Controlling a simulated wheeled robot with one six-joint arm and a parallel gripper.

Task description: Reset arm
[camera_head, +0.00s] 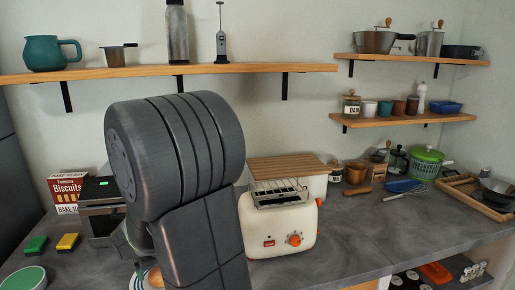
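My arm (185,185) fills the left middle of the head view as thick dark grey links, bent at a large rounded joint. It rises in front of the counter (365,235). My gripper cannot be made out; the arm's far end is hidden behind its own links or outside the picture. Whether the gripper holds anything does not show.
A cream toaster (275,228) stands right of my arm and a dark machine (98,208) left of it, both close in view. Yellow (68,242) and green sponges lie left. A wooden shelf (230,74) runs behind. The counter's right front is clear.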

